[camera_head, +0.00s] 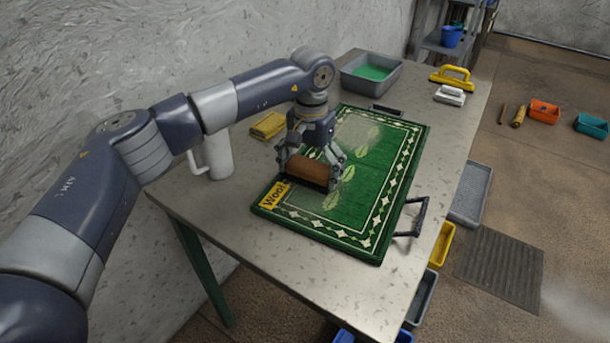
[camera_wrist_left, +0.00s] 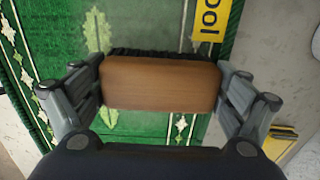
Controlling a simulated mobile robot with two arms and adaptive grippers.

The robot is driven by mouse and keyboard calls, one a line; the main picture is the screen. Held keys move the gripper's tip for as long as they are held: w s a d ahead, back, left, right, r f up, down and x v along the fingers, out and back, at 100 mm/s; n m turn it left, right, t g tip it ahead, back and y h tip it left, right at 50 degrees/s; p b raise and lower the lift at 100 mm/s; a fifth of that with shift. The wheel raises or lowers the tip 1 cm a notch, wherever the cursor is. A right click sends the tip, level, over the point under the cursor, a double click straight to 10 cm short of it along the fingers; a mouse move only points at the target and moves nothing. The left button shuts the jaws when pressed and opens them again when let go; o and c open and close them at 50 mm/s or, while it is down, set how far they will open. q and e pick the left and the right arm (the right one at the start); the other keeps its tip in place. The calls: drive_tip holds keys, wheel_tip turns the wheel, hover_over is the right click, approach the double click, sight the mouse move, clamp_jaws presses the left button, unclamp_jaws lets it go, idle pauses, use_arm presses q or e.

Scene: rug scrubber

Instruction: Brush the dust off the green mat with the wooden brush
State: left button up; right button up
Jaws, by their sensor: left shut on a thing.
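The green mat (camera_head: 345,221) lies on the table, with a white leaf and diamond pattern and a yellow "Wool" label (camera_head: 273,195) at its near left corner. A greyish dusty patch (camera_head: 358,132) shows on its far part. My left gripper (camera_head: 312,172) is shut on the wooden brush (camera_head: 309,171), over the left part of the mat. In the left wrist view the brush's brown block (camera_wrist_left: 160,83) sits between both fingers, its dark bristles along the upper edge. I cannot tell whether the bristles touch the mat. My right gripper is not in view.
The grey table (camera_head: 375,289) has free room in front of the mat. Black handles (camera_head: 413,217) stick out beside the mat.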

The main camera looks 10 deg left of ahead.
use_arm(q)
drive_tip(key=shift+w+d+p, duration=0.1)
drive_tip(key=shift+w+d, duration=0.2)
drive_tip(key=shift+w, duration=0.8)
drive_tip(key=shift+w+d+p, duration=0.15)
drive_tip(key=shift+w+d, duration=0.15)
drive_tip(key=shift+w, duration=0.75)
drive_tip(key=shift+w+d+p, duration=0.1)
drive_tip(key=shift+w+d, duration=0.2)
drive_tip(key=shift+w, duration=0.8)
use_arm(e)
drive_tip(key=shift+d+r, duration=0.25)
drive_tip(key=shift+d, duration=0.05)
use_arm(q)
wheel_tip(320, 180, up, 4)
drive_tip(key=p, duration=0.3)
drive_tip(key=shift+r+p, duration=0.3)
drive_tip(key=shift+p, duration=0.05)
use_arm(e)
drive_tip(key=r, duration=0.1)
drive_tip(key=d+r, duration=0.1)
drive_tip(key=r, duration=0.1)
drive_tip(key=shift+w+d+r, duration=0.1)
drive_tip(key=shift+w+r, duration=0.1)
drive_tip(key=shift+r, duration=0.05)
use_arm(q)
drive_tip(key=shift+f, duration=0.1)
drive_tip(key=shift+a, duration=0.1)
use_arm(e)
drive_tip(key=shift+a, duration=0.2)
